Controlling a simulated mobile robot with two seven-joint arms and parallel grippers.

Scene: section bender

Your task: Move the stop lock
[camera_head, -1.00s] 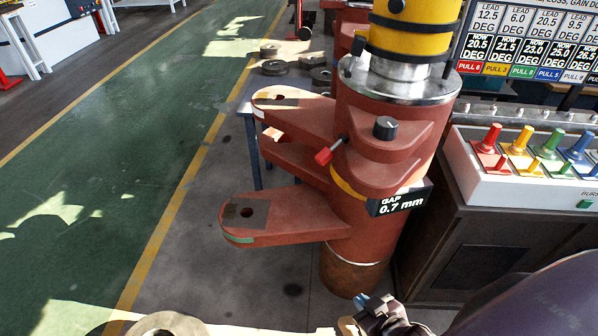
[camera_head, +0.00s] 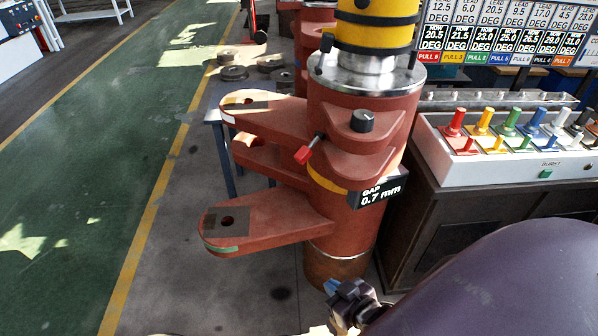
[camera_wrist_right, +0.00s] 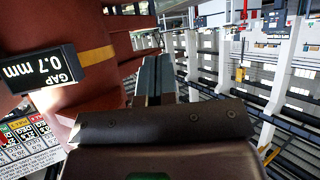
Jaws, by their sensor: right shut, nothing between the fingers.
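The red bender column (camera_head: 335,225) stands in the middle of the head view with its arms pointing left. A short lever with a red grip (camera_head: 304,153) sticks out of its front left. A black knob (camera_head: 361,121) sits on a ledge to its right. I cannot tell for sure which of these is the stop lock. My right gripper (camera_head: 331,288) is low in the head view, below and apart from both. Its fingers (camera_wrist_right: 155,72) are together and empty in the right wrist view, where neither control shows clearly. My left gripper is not in view.
A black gap display (camera_head: 377,189) reading 0.7 mm is on the column and also shows in the wrist view (camera_wrist_right: 38,69). A console (camera_head: 510,165) with several coloured levers stands at the right.

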